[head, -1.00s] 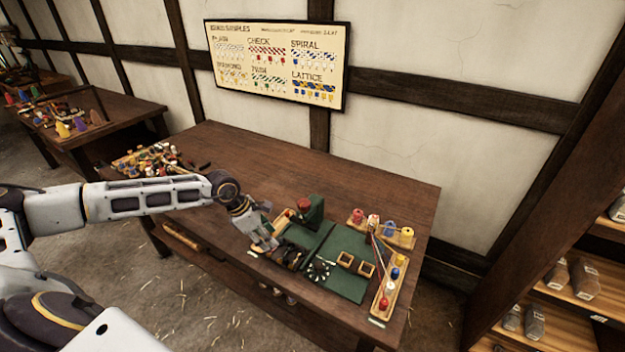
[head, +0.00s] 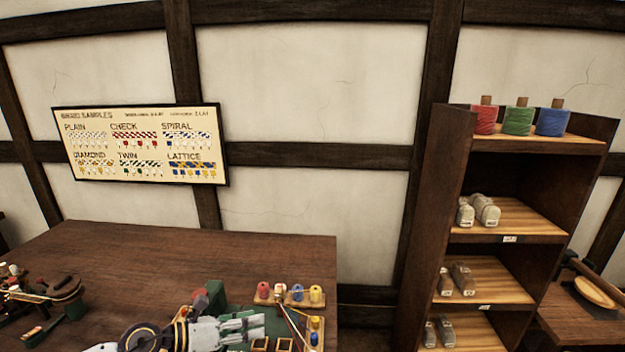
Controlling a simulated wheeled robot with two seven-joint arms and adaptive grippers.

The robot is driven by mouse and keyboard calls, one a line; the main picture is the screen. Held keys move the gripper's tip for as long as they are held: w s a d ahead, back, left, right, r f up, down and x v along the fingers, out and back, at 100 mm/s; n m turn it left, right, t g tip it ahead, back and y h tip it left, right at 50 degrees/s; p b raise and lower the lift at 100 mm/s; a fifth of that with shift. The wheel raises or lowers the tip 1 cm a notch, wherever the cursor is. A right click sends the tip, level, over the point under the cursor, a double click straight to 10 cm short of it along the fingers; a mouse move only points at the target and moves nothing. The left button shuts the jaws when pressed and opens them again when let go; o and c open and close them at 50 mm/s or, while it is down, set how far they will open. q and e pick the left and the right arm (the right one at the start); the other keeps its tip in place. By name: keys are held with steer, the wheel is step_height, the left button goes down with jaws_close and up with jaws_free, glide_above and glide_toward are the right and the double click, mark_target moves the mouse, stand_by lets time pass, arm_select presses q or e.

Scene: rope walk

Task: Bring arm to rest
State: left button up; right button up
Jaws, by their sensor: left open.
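My left arm comes in low at the bottom of the head view. My left gripper (head: 243,328) is open, with its pale fingers pointing right over the green mat (head: 272,323) on the wooden table (head: 180,258). I see nothing held between its fingers. It hides part of the mat and what lies there. My right arm and gripper are not in view.
A rack of coloured bobbins (head: 264,291) stands right of my left gripper, with strands running down from it. A red-topped green block (head: 216,296) stands close behind the gripper. A tall shelf (head: 440,190) is at the right. The table's back middle is clear.

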arm_select(q)
steer(key=w+r+n+t+y, duration=0.25)
steer(key=r+n+t, duration=0.2)
steer(key=n, duration=0.55)
steer(key=w+r+n+t+y, duration=0.1)
steer(key=r+n+t+y, duration=0.2)
steer(key=n+t, duration=0.45)
steer(key=s+a+f+n+g+y, duration=0.3)
steer(key=a+f+n+g+y, duration=0.35)
steer(key=n, duration=0.65)
steer(key=s+f+n+g, duration=0.85)
steer(key=s+f, duration=0.65)
steer(key=s, duration=0.4)
steer(key=s+f+g, duration=0.2)
steer(key=s+f, duration=0.1)
steer(key=f, duration=3.1)
steer(key=s+a+f, duration=0.2)
steer(key=s+f, duration=0.7)
steer(key=s, duration=0.2)
steer(key=s+a+f+g, duration=0.1)
steer(key=s+a+f, duration=0.1)
steer(key=s+f, duration=0.8)
steer(key=shift+s+a+m, duration=0.3)
steer(key=shift+s, duration=0.35)
